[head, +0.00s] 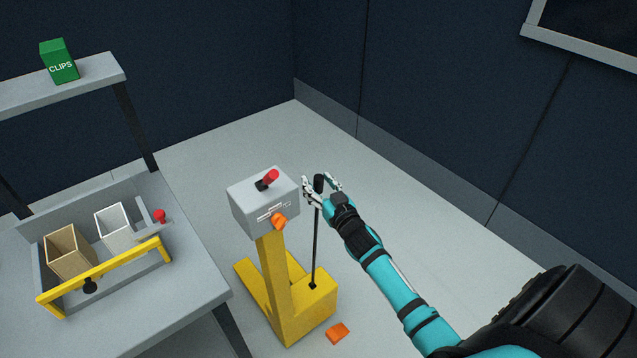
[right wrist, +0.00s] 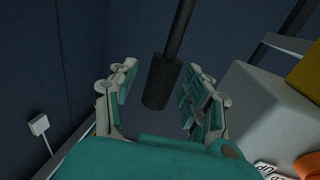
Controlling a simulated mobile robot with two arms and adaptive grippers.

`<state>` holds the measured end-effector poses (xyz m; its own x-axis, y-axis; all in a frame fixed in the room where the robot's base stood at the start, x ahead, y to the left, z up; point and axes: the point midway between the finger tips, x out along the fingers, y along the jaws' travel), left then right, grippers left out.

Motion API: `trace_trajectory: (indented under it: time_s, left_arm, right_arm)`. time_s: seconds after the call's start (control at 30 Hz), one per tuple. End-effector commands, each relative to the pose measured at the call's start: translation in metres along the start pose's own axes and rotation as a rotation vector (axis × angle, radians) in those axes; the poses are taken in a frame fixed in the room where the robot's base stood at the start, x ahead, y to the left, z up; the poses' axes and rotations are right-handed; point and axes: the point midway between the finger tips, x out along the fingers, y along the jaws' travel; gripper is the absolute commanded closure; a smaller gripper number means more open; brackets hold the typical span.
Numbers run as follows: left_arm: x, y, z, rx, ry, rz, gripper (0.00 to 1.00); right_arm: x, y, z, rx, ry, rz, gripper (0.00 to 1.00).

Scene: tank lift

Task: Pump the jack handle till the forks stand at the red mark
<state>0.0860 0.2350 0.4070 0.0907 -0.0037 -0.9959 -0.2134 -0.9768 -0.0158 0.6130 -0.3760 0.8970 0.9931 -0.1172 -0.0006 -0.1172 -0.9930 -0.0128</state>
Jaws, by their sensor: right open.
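The yellow jack (head: 277,285) stands on the floor in the middle of the head view, its forks low at the left. A thin black handle (head: 316,245) rises from its base, close to upright, and ends in a black grip. My right gripper (head: 320,181) is open, with its fingers on either side of the grip. In the right wrist view, the grip (right wrist: 162,82) hangs between the two spread fingers with gaps beside it. I cannot make out a red mark. My left gripper is out of view.
A grey box (head: 264,205) tops the jack post, with a red lever (head: 270,177) and an orange part (head: 279,221). An orange block (head: 338,333) lies on the floor. A grey table (head: 190,300) with bins stands left. Floor behind the jack is clear.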

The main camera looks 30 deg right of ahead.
Motion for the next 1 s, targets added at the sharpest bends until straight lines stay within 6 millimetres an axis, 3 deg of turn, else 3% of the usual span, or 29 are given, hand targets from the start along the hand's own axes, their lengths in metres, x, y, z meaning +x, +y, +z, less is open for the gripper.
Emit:
trace_trajectory:
  time_s: [0.27, 0.63, 1.0]
  left_arm:
    - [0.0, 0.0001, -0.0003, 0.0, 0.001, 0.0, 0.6]
    - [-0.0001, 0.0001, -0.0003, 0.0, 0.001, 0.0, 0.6]
    - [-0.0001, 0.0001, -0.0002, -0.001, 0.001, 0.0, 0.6]
  right_arm:
    - [0.0012, -0.0001, 0.0003, 0.0, 0.0, 0.0, 0.51]
    - [0.001, -0.0002, 0.0003, 0.0, 0.0, 0.0, 0.99]
    - [0.0008, -0.0003, 0.0005, -0.001, -0.001, 0.0, 1.0]
